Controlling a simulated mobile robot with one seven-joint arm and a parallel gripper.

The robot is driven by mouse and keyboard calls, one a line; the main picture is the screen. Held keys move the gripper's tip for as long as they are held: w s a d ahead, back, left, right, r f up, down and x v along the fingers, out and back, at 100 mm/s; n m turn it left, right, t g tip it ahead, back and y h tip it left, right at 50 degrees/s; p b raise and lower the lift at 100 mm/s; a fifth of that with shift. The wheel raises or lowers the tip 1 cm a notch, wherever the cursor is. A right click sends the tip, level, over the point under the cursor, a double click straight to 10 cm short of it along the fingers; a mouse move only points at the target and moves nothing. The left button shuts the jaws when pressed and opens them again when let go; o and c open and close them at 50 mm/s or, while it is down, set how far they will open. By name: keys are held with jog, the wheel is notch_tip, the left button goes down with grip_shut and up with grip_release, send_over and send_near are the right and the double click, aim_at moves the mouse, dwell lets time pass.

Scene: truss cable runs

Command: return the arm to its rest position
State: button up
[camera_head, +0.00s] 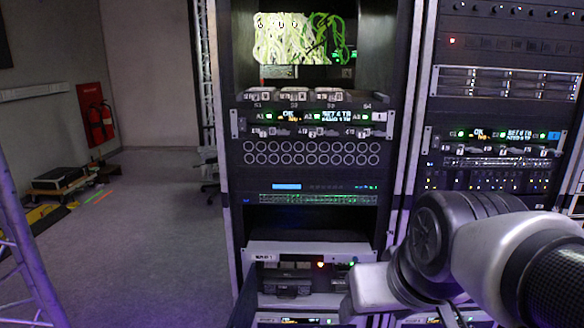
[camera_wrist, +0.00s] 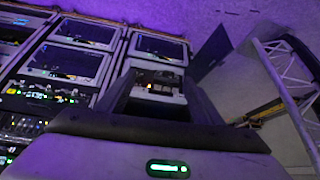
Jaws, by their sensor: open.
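My arm (camera_head: 440,250) shows silver and black at the lower right of the head view, in front of the racks. Its end runs down and left towards the lower middle rack; my gripper cannot be made out there. In the wrist view my gripper (camera_wrist: 158,100) shows in part, with its dark grey body and a green light across the bottom. Its jaws stand open, and I see nothing held between them. The fingertips are hard to tell from the dark rack behind.
The middle rack (camera_head: 310,222) has a lower bay with a pale panel (camera_head: 305,249) close to my arm. A second rack (camera_head: 500,110) stands at the right. A truss (camera_head: 25,245) is at far left. The floor (camera_head: 150,240) left of the racks is mostly clear.

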jog(key=s+d+r+m+p, duration=0.1)
jog(key=s+d, duration=0.1)
jog(key=s, duration=0.2)
notch_tip(320, 180, up, 23)
jog(key=p, duration=2.3)
jog(key=shift+a+h, duration=0.15)
jog(key=shift+h, duration=0.15)
